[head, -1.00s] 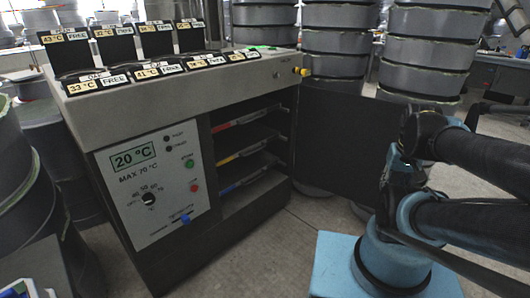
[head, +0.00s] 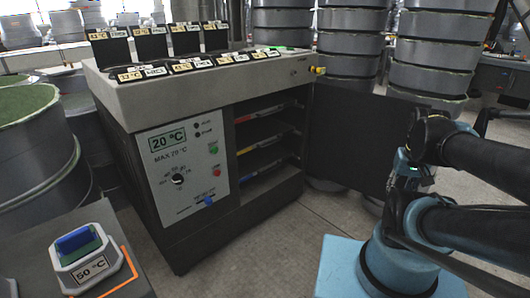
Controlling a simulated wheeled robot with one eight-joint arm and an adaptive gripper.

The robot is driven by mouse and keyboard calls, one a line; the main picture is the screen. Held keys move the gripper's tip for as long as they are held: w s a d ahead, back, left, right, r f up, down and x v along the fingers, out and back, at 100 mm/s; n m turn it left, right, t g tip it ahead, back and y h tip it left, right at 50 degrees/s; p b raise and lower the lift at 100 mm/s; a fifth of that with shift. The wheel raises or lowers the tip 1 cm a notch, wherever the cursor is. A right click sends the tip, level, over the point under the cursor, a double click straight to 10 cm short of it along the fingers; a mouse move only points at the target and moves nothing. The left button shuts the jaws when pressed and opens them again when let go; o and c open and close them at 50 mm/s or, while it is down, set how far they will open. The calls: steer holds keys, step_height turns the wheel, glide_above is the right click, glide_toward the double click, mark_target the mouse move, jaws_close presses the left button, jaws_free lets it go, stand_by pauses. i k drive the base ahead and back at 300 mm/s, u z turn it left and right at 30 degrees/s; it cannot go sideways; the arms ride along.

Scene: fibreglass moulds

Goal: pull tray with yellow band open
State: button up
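The tray with the yellow band (head: 262,134) is the middle of three trays in the open bay of the grey cabinet (head: 195,95). The tray with a red band (head: 258,113) is above it and the tray with a blue band (head: 263,154) is below it. All three sit inside the bay. The cabinet's dark door (head: 350,142) stands open to the right. My arm is at the right of the head view. My gripper cannot be made out clearly, and the arm is apart from the trays.
A control panel (head: 180,165) reading 20 °C is on the cabinet's front. A small 50 °C container (head: 88,262) stands at lower left near large grey moulds (head: 35,160). Stacked moulds (head: 430,60) stand behind. Grey floor (head: 285,235) in front of the cabinet is clear.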

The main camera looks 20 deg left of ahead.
mark_target(253, 134)
steer(key=k, duration=0.8)
steer(key=u, duration=0.9)
steer(key=i, duration=0.5)
steer(key=z, duration=0.1)
